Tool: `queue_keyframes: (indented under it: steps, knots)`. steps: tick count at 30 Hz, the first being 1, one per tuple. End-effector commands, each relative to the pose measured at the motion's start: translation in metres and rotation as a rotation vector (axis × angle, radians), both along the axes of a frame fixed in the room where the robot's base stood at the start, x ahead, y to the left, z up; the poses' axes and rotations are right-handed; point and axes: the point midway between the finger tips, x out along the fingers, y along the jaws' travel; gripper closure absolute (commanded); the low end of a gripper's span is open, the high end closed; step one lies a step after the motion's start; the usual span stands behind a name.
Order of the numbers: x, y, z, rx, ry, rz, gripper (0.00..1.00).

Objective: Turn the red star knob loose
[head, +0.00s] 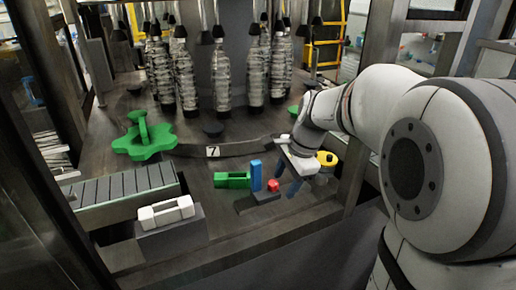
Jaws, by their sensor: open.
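The small red star knob (272,185) shows in the head view right of centre, low on the machine deck, beside an upright blue block (256,175). My gripper (285,185) is just to the right of the knob, pointing down, with its two blue-grey fingers apart. It is open, with nothing seen between the fingers. From this one view I cannot tell whether a finger touches the knob. The knob's star outline is too small to make out.
A green block (232,180) lies left of the blue block. A green star wheel (145,142), a curved guide marked 7 (235,150), a white holder (166,211) and a grey conveyor (125,187) are further left.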

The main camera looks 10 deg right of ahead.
Motion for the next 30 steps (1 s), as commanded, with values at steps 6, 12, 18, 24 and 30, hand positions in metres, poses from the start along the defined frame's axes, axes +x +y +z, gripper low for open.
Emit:
queue_keyframes:
  steps: [6, 12, 18, 24, 30]
  knots:
    - [0.072, -0.014, -0.01, 0.17, 0.145, -0.446, 0.48]
    - [0.097, -0.018, -0.019, 0.234, 0.208, -0.62, 0.48]
    - [0.102, -0.01, -0.04, 0.239, 0.218, -0.636, 0.48]
    - [0.106, 0.002, -0.07, 0.238, 0.217, -0.634, 0.48]
    - [0.109, 0.009, -0.088, 0.238, 0.215, -0.633, 0.48]
